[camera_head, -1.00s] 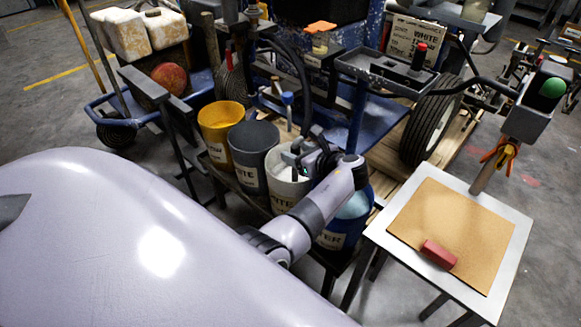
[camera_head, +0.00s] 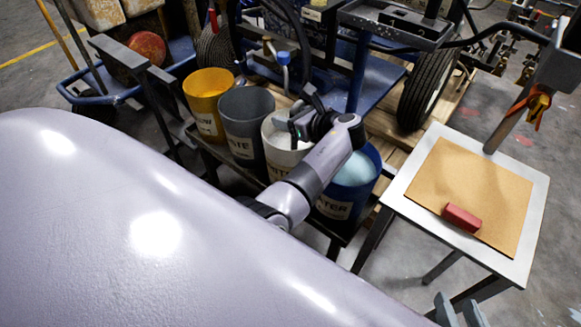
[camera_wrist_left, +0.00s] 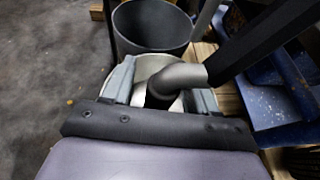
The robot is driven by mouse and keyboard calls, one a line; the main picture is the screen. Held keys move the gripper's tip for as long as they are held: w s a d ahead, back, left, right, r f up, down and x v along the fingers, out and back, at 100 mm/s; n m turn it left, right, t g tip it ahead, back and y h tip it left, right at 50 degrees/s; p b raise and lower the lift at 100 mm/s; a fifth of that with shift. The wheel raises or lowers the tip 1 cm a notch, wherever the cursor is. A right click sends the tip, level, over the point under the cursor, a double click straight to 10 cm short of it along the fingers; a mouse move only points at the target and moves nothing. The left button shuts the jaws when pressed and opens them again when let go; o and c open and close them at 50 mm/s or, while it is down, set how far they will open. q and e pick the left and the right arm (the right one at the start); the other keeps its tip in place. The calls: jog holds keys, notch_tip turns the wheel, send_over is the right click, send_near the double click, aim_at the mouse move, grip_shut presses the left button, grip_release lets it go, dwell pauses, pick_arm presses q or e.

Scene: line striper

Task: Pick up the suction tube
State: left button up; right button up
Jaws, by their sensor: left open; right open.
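The suction tube shows in the left wrist view as a grey elbow (camera_wrist_left: 180,80) joined to a long dark pipe (camera_wrist_left: 262,42). Its lower end dips into the white bucket (camera_wrist_left: 152,64). My left gripper (camera_wrist_left: 162,88) is open, with one finger on each side of the elbow; I cannot tell whether they touch it. In the head view my left gripper (camera_head: 293,124) is over the white bucket (camera_head: 279,158), and its wrist hides part of the tube. The fingers of my right gripper (camera_head: 461,309) show at the bottom right edge, apart and empty.
A yellow bucket (camera_head: 205,115) and a grey bucket (camera_head: 243,135) stand left of the white one, a blue bucket (camera_head: 335,208) right. A metal table (camera_head: 402,183) with a cork mat (camera_head: 485,180) and red block (camera_head: 462,217) is at right. The blue machine frame stands close behind.

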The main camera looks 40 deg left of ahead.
pick_arm(q)
grip_shut()
dwell(1.4)
jog(key=shift+r, duration=0.1)
